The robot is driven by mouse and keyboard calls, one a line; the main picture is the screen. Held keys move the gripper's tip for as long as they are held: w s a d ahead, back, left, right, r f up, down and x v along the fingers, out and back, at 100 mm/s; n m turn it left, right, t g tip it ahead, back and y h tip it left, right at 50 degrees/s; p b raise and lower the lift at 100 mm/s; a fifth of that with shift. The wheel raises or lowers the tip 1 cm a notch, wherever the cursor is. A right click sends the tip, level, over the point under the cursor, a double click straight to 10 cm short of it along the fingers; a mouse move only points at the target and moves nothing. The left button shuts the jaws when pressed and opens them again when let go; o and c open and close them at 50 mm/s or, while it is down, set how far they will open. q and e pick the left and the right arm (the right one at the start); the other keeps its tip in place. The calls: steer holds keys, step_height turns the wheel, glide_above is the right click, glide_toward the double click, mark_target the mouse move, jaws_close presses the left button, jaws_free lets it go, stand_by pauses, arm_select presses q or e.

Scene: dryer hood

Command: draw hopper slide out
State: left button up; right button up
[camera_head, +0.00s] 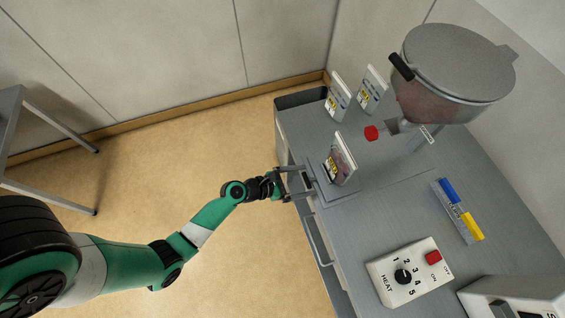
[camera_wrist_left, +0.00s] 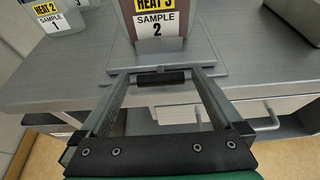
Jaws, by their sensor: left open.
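The grey hopper (camera_head: 455,78) with a round lid stands at the back right of the bench. A red knob (camera_head: 372,133) sticks out to the left of the hopper's outlet, low over the bench top. A black handle (camera_head: 401,66) sits on the hopper's upper left side. My left gripper (camera_head: 311,182) is open at the bench's left edge, apart from the knob and hopper. In the left wrist view its fingers (camera_wrist_left: 162,76) are spread on either side of a dark bar handle (camera_wrist_left: 160,78) at the front of a flat tray (camera_wrist_left: 205,52). I cannot tell whether they touch it.
A container labelled Sample 2 (camera_head: 341,160) stands on the tray; two more containers (camera_head: 338,98) (camera_head: 371,90) stand behind it. A heat control box (camera_head: 405,270) and a blue and yellow item (camera_head: 460,210) are on the bench's near right. Drawer handles (camera_head: 318,243) line the bench front.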

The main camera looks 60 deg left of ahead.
arm_select(q)
steer(key=p+v, duration=0.3)
steer(key=v, duration=0.8)
